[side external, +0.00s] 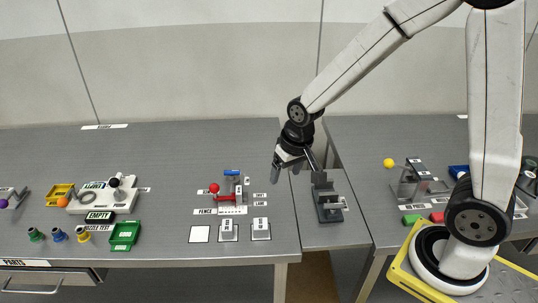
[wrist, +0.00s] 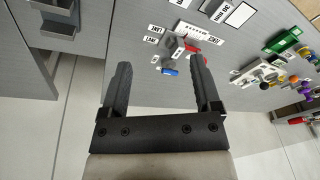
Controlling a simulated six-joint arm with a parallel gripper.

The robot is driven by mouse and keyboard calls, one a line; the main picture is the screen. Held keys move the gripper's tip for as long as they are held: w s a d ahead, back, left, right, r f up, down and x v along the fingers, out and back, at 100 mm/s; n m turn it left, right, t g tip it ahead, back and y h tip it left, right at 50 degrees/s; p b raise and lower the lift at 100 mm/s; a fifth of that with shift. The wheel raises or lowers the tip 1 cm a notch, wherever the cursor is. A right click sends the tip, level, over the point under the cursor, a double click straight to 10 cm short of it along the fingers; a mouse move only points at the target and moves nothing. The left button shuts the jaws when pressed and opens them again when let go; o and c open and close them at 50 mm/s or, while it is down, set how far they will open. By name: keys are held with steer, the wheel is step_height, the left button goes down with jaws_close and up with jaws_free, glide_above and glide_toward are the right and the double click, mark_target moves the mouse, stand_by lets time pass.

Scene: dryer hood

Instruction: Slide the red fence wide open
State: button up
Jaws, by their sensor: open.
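The red fence (side external: 226,198) is a low red part on a small grey fixture behind the FENCE label, with a red ball knob (side external: 214,188) at its left end. A blue part (side external: 232,173) sits at the back of the same fixture. My gripper (side external: 284,172) is open and empty, raised to the right of the fixture and apart from it. In the wrist view the red fence (wrist: 191,47) is small and lies beyond my open fingers, near the right finger. The blue part (wrist: 170,71) appears between the fingers. Fine details of the fence are too small to tell.
A dark grey fixture (side external: 327,201) stands under and right of my gripper. A green tray (side external: 125,235) is further left. The table behind the fence is clear.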

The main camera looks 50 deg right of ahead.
steer(key=w+a+f+m, duration=0.25)
steer(key=w+m, duration=0.25)
steer(key=w, duration=0.8)
steer(key=m+y, duration=0.1)
steer(key=m, duration=0.2)
glide_above(214, 184)
steer(key=s, duration=0.1)
steer(key=shift+g, duration=0.3)
steer(key=f, duration=0.4)
steer(key=shift+s+d+f, duration=0.2)
steer(key=shift+d+f, duration=0.2)
steer(key=shift+f, duration=0.1)
steer(key=shift+w+a+f, duration=0.15)
steer(key=shift+w+f, duration=0.05)
steer(key=shift+f, duration=1.05)
steer(key=shift+w+a+f, duration=0.15)
steer(key=shift+f, duration=1.05)
steer(key=shift+w+a+f, duration=0.15)
steer(key=shift+w+f, duration=0.05)
steer(key=shift+f, duration=1.05)
jaws_close()
